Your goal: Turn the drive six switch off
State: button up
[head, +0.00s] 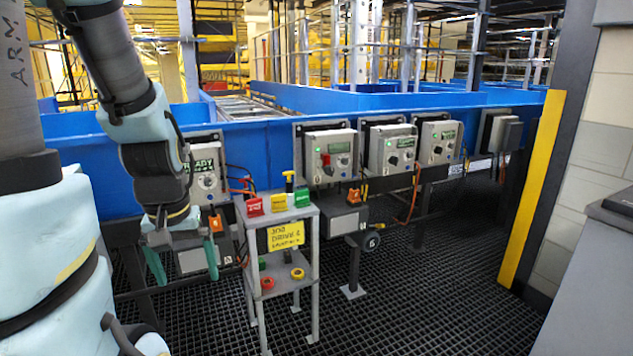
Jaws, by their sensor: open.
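A round dark badge (372,242), which seems to read 6, hangs at the lower right of a dark grey drive box (345,219) under the blue conveyor. An orange switch (354,196) sits at the top right of that box; its setting is too small to read. My gripper (184,264) is at the left, pointing down, its two teal fingers apart with nothing between them. It is left of the small stand and well away from the drive six box. Another box with an orange switch (215,222) is partly hidden behind my gripper.
A grey stand (312,270) with red, yellow and green blocks, a yellow sign (286,236) and rings is between my gripper and the drive six box. Control boxes (328,157) line the blue conveyor (262,142). A yellow-edged post (535,190) is at right. Grated floor (430,300) is clear.

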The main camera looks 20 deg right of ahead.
aim_at(328, 169)
jog(key=i+l+u, duration=0.1)
jog(key=i+l, duration=0.15)
jog(key=i+l+u, duration=0.15)
jog(key=l, duration=0.25)
jog(key=i+l+u, duration=0.1)
jog(key=i+l, duration=0.25)
jog(key=i+l+u, duration=0.15)
jog(key=l, duration=0.3)
